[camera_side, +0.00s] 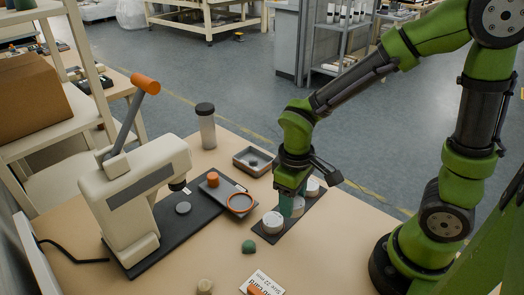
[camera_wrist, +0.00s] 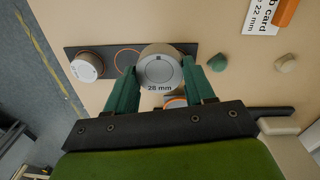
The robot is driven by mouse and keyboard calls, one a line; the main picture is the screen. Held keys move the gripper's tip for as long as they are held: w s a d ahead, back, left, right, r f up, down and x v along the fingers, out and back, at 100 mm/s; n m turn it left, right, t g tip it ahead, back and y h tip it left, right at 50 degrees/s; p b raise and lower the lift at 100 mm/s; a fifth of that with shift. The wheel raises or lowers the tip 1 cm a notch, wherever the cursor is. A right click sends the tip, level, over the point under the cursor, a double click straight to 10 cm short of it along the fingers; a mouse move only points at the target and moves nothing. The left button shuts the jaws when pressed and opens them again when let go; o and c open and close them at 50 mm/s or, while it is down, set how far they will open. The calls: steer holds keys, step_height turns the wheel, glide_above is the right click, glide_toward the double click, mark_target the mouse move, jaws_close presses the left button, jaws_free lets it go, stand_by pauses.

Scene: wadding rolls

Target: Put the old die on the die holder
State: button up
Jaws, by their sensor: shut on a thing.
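My gripper (camera_side: 291,199) is shut on a pale round die marked "28 mm" (camera_wrist: 160,72), between its two green fingers (camera_wrist: 160,80). The held die is over the dark die holder strip (camera_side: 270,238), which also shows in the wrist view (camera_wrist: 107,50). A white die (camera_side: 312,187) stands at the strip's far end, and shows at left in the wrist view (camera_wrist: 87,67). An empty orange-outlined place (camera_wrist: 127,60) lies beside the held die. I cannot tell the held die's height above the strip.
A beige press (camera_side: 132,200) with an orange-knobbed lever stands at left on a dark base. A tray with an orange ring (camera_side: 240,204), a grey tray (camera_side: 253,161) and a jar (camera_side: 205,128) stand nearby. A green dome (camera_side: 249,246), a beige piece (camera_wrist: 285,63) and a card (camera_wrist: 262,16) lie near the strip.

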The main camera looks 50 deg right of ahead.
steer(key=shift+s+d+r, duration=0.1)
steer(key=shift+s+d, duration=0.1)
steer(key=shift+s, duration=0.3)
steer(key=shift+w+d+m, duration=0.15)
steer(key=shift+d+m, duration=0.15)
steer(key=w+d+f+m, duration=0.2)
steer(key=w+d, duration=0.1)
steer(key=w+d+f+m, duration=0.1)
steer(key=d+m, duration=0.1)
steer(key=shift+w, duration=0.35)
steer(key=shift+f, duration=2.2)
steer(key=shift+f, duration=0.15)
steer(key=o, duration=1.3)
